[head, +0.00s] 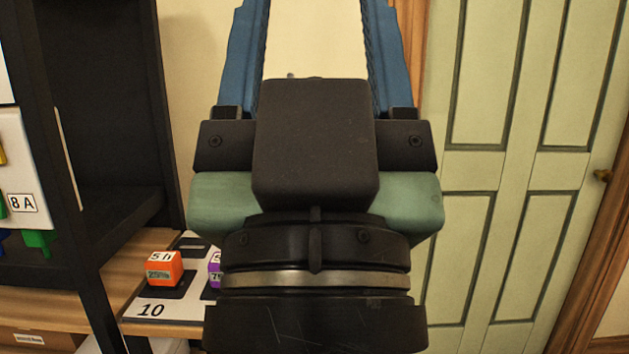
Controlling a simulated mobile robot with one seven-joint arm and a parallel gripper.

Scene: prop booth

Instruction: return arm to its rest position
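My gripper (316,50) fills the middle of the head view, held up close to the camera. Its two blue fingers stand wide apart and run past the top edge, so their tips are cut off. Only the pale wall shows between the visible parts of the fingers. My gripper appears open, and no object is seen between the fingers.
A black shelf unit (115,95) stands at the left. An orange block (164,268) and a partly hidden purple block (214,270) sit on a white board (150,309) marked 10, low left. A green panelled door (482,175) is at the right.

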